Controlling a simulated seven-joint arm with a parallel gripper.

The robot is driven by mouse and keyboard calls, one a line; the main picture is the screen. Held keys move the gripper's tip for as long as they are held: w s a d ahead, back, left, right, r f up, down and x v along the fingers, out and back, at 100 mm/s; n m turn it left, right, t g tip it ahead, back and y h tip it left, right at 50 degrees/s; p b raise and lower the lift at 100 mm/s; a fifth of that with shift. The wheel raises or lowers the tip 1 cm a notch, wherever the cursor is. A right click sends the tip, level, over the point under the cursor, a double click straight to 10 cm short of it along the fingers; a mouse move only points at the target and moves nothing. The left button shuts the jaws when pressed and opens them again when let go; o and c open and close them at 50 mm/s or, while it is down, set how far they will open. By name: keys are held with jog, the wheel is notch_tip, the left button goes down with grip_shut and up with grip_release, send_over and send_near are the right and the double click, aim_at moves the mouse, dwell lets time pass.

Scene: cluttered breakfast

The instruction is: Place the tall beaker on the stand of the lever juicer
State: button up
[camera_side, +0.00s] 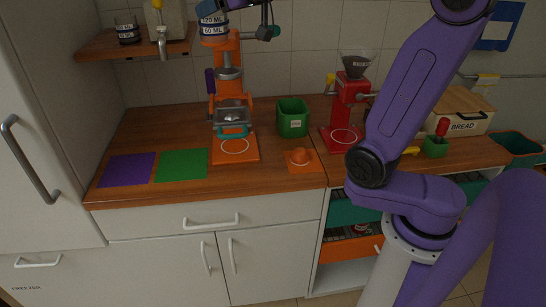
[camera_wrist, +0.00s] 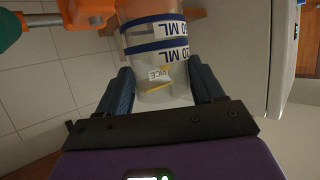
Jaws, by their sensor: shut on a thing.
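The tall clear beaker with blue bands reading 120 ML and 60 ML (camera_side: 214,30) is high up, overlapping the top of the orange lever juicer in the side view. In the wrist view the beaker (camera_wrist: 155,58) sits between the two dark fingers of my gripper (camera_wrist: 161,80), which is shut on it. A label and a yellow mark show on its wall. The lever juicer (camera_side: 231,50) stands on the counter; its orange stand (camera_side: 236,155) has a white circle and looks empty. My gripper is mostly cut off by the top edge in the side view.
A red grinder (camera_side: 349,105) stands further right. Purple (camera_side: 127,169) and green (camera_side: 181,165) mats lie left. A shelf (camera_side: 100,46) with a tap is at upper left.

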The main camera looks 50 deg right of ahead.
jog(key=d+v, duration=0.1)
jog(key=v, duration=0.9)
jog(key=shift+r, duration=0.2)
jog(key=shift+d, duration=0.1)
dwell(0.9)
